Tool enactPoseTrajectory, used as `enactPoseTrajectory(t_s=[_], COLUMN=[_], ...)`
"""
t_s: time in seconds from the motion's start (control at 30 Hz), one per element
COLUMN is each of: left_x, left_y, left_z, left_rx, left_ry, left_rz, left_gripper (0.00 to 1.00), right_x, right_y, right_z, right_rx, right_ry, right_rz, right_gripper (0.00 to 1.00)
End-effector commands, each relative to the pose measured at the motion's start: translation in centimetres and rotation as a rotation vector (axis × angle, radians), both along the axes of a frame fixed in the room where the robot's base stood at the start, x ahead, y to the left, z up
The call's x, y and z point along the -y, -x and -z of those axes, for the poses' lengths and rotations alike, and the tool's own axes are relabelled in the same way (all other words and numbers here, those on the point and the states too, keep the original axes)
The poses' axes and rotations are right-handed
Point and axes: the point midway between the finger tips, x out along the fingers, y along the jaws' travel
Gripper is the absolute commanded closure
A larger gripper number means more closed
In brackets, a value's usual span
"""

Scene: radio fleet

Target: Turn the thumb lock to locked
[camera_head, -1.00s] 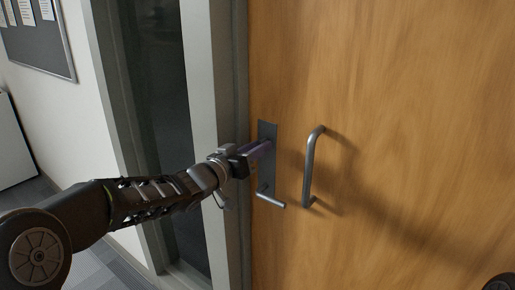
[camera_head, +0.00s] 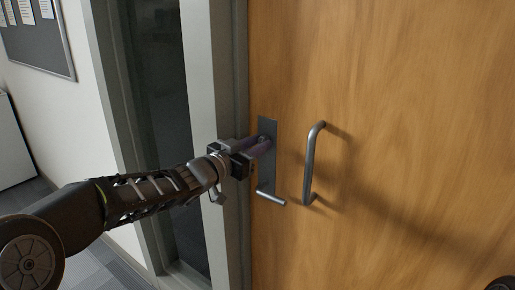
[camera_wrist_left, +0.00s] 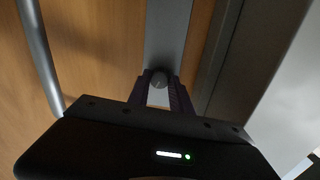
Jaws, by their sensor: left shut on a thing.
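The thumb lock (camera_wrist_left: 159,80) is a small round dark knob on the grey lock plate (camera_head: 267,130) of the wooden door. My left gripper (camera_head: 264,143) reaches the plate above the lever handle. In the left wrist view the two purple fingers (camera_wrist_left: 160,95) stand on either side of the knob and are shut on it. In the head view the fingers mostly hide the knob. I cannot tell from these frames which way the lock is turned.
A lever handle (camera_head: 271,198) sticks out low on the plate. A vertical pull handle (camera_head: 311,165) stands to its right; it also shows in the wrist view (camera_wrist_left: 40,55). The grey door frame (camera_head: 216,120) is close on the left.

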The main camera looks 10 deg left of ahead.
Motion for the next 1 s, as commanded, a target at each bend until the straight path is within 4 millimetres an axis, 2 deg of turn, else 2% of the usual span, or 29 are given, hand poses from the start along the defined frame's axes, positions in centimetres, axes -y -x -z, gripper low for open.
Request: enactPoseTrajectory(t_s=[1.0], left_x=[0.1], left_y=[0.0], left_z=[0.2], left_rx=[0.354], left_ry=[-0.89], left_rz=[-0.001], left_gripper=[1.0], right_x=[0.1], right_y=[0.0], right_z=[5.3], right_rx=[0.001], right_ry=[0.001], right_rz=[-0.003], right_gripper=[0.66])
